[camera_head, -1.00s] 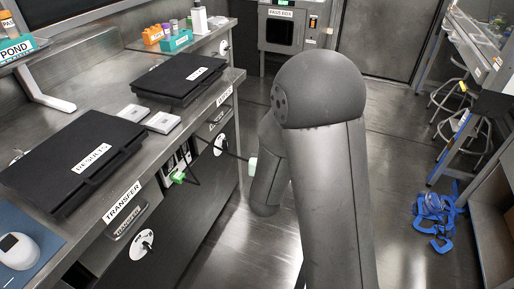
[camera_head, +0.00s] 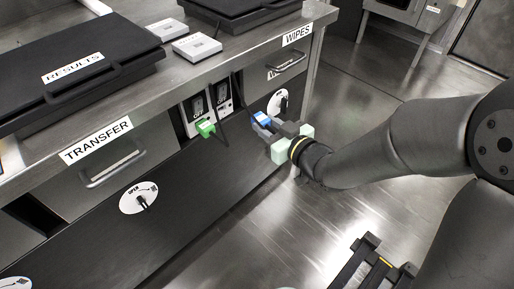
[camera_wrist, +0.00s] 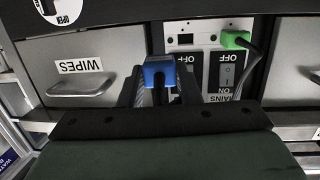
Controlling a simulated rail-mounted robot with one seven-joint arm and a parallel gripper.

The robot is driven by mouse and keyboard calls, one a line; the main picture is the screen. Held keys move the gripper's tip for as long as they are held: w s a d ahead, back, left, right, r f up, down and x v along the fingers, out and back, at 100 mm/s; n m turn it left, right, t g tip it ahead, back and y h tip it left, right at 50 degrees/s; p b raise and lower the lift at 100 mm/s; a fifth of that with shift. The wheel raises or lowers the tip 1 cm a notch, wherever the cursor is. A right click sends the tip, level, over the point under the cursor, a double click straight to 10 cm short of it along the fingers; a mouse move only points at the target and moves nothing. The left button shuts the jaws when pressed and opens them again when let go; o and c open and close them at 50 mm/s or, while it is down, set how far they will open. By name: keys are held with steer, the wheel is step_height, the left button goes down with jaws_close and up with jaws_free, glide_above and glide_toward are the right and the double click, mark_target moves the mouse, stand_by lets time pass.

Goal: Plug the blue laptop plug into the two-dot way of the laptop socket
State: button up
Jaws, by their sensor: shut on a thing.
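The blue laptop plug (camera_head: 262,118) is held in my gripper (camera_head: 268,127), in front of the cabinet and to the right of the socket panel. In the wrist view the blue plug (camera_wrist: 158,72) sits between the two dark fingers, with its cable running back toward the palm. The white socket panel (camera_wrist: 205,41) has a small dark empty opening (camera_wrist: 185,39) beside the green plug (camera_wrist: 235,40). The blue plug is apart from this opening. Dot marks are too small to read. The green plug (camera_head: 205,129) is in the panel.
Two black switches (camera_head: 196,104) marked OFF are above the green plug. A WIPES drawer handle (camera_head: 287,62) and a TRANSFER drawer handle (camera_head: 114,170) stick out on either side. A dark cable hangs near the panel. The floor (camera_head: 300,230) in front is mostly clear.

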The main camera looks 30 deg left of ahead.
steer(key=s+a+g, duration=0.1)
steer(key=s+f+n, duration=0.1)
steer(key=shift+s+a+f+g+y, duration=0.1)
steer(key=shift+s+a+g+y, duration=0.2)
steer(key=shift+a+g, duration=0.1)
steer(key=shift+d+b, duration=0.15)
steer(key=shift+b, duration=0.15)
steer(key=shift+r+b+x, duration=0.25)
steer(key=shift+x, duration=1.15)
steer(key=shift+r+b+x, duration=0.2)
steer(key=shift+x, duration=1.25)
steer(key=shift+r+b+x, duration=0.1)
steer(key=shift+b+x, duration=0.1)
steer(key=shift+x, duration=0.5)
steer(key=shift+r+b+x, duration=0.15)
steer(key=shift+x, duration=0.55)
steer(key=o, duration=1.1)
steer(key=shift+c, duration=0.2)
